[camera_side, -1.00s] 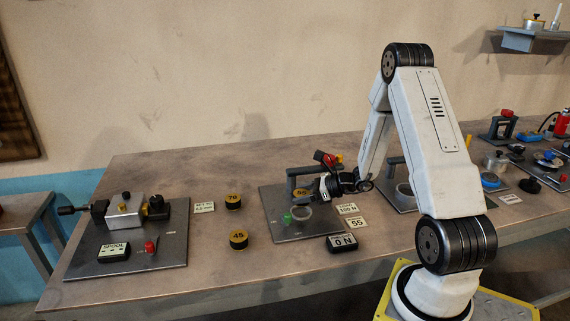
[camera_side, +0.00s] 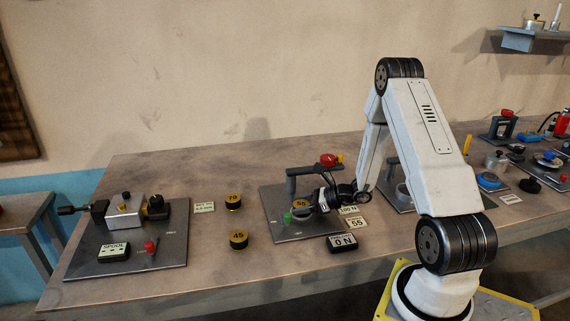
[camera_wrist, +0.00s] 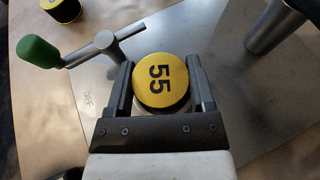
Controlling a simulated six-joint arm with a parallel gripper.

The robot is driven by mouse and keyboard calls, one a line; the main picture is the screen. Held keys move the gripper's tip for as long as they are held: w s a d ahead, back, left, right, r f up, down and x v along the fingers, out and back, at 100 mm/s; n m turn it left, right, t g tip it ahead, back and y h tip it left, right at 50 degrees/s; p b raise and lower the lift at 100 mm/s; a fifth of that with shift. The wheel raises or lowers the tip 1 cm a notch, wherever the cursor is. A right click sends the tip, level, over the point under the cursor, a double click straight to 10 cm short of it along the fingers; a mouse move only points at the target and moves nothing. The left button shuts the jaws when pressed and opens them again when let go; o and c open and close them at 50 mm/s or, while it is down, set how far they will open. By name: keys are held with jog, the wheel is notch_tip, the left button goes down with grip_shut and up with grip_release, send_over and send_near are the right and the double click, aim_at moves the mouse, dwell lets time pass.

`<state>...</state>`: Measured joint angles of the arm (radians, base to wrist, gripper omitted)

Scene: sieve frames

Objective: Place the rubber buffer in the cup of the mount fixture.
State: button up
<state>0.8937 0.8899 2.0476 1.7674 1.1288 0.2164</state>
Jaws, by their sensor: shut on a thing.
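The rubber buffer (camera_side: 301,203) is a black disc with a yellow top marked 55, and it shows face-up in the wrist view (camera_wrist: 160,80). My gripper (camera_side: 312,200) is shut on its sides, with one finger on each side in the wrist view (camera_wrist: 160,88). The mount fixture (camera_side: 283,229) is a grey plate with a pale round cup (camera_side: 303,216). The buffer is at the cup, covering most of it. I cannot tell whether it is seated inside or just above.
A green-knobbed lever (camera_wrist: 38,52) stands beside the cup. A grey post with an overhead arm (camera_side: 291,185) and red knob rises behind. Buffers marked 70 (camera_side: 233,201) and 45 (camera_side: 238,239) stand to the left. A 0 N display (camera_side: 342,242) sits in front.

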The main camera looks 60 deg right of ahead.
jog(key=shift+f, duration=0.1)
jog(key=o, duration=1.3)
jog(key=shift+v, duration=3.85)
jog(key=shift+w, duration=0.1)
